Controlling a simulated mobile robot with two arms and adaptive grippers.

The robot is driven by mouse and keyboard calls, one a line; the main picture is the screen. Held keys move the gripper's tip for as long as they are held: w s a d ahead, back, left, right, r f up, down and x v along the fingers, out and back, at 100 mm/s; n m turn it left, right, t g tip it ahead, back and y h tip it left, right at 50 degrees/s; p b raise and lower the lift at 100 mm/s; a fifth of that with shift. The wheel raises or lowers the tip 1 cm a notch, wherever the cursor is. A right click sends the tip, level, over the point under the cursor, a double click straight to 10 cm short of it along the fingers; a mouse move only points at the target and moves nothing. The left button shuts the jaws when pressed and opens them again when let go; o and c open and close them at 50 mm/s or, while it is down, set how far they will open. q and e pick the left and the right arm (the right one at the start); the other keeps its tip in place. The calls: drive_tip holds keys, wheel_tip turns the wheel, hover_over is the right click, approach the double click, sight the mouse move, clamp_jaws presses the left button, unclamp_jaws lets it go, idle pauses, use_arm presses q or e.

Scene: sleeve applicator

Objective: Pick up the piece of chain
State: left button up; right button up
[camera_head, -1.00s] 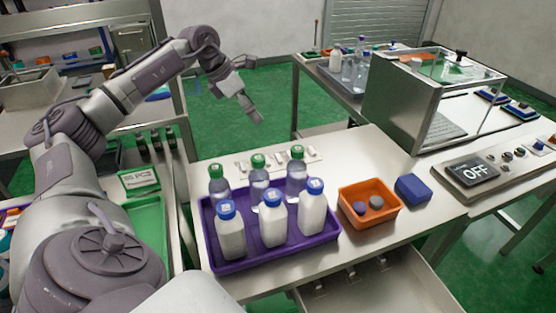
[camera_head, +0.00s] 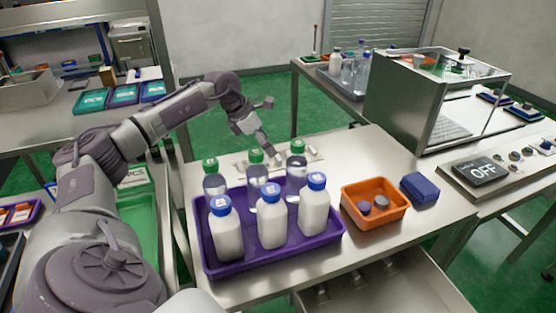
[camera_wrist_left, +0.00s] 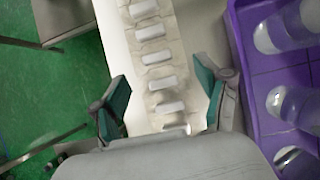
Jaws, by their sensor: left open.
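The piece of chain (camera_head: 312,155) is a pale strip with several white blocks, lying on the steel table behind the bottles. In the left wrist view the chain (camera_wrist_left: 155,58) runs up from between my fingers to the top edge. My left gripper (camera_head: 270,131) is open and empty above the chain. In the left wrist view its two green-padded fingers (camera_wrist_left: 161,92) stand on either side of the strip, apart from each other. Whether they touch it cannot be told. The chain's near end is hidden by the gripper body. My right gripper is not in view.
A purple tray (camera_head: 335,243) with several green- and blue-capped bottles stands close to the chain. An orange bin (camera_head: 372,216) and a blue box (camera_head: 420,187) sit to its right. A glass-topped metal enclosure (camera_head: 400,96) stands further right. The table behind the bin is clear.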

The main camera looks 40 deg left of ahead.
sight(277, 156)
use_arm(q)
drive_tip(key=x, duration=0.4)
drive_tip(key=p+x, duration=0.1)
drive_tip(key=shift+w+a+f, duration=0.2)
drive_tip(key=shift+w+f, duration=0.05)
drive_tip(key=shift+f, duration=0.1)
clamp_jaws()
